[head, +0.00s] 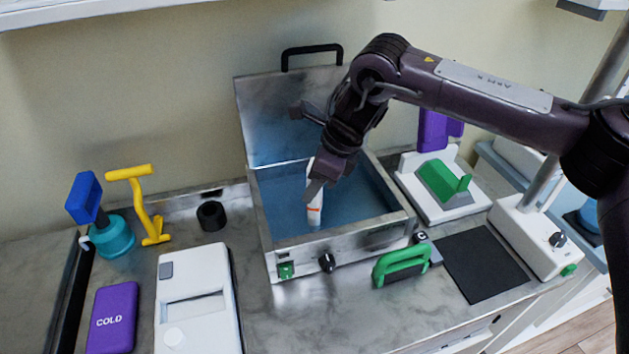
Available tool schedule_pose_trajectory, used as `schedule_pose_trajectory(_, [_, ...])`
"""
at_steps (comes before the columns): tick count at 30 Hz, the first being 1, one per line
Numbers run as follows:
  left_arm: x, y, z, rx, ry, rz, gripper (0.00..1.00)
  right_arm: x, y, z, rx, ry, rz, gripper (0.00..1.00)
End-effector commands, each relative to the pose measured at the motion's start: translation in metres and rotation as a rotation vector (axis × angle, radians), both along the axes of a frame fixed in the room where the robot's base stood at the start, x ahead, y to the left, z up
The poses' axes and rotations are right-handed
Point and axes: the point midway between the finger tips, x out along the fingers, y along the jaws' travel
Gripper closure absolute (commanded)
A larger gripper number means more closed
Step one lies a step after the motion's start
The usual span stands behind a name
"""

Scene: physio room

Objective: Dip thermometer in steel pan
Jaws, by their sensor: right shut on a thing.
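The steel pan (339,240) is an open square box with its lid raised at the back and blue liquid (355,195) inside. My right gripper (318,178) is over the pan and shut on the thermometer (314,211). The thermometer is white with an orange mark and is held nearly upright, within the pan's opening. Its upper part is partly hidden by the gripper. Whether its lower tip is in the liquid is hard to tell. My left gripper does not show.
Left of the pan are a black ring (211,216), a yellow handled tool (148,210), a teal pot (112,238), a purple cold pack (112,318) and a white device (196,300). A green handle (401,262) and black mat (483,264) lie to the right.

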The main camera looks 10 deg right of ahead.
Motion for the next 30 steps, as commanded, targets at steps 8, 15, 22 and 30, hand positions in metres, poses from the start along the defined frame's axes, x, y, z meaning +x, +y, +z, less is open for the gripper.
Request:
schedule_pose_trajectory(8, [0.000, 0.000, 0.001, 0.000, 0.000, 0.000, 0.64, 0.000, 0.000, 0.002, 0.001, 0.000, 0.000, 0.99])
schedule_pose_trajectory(15, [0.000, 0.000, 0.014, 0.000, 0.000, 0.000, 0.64, 0.000, 0.000, 0.019, 0.001, -0.002, 0.001, 0.99])
schedule_pose_trajectory(22, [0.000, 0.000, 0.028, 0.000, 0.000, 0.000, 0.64, 0.000, 0.000, 0.038, 0.000, -0.001, 0.000, 0.99])
schedule_pose_trajectory(30, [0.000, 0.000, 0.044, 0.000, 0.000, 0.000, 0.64, 0.000, 0.000, 0.059, 0.001, -0.002, 0.001, 0.99])
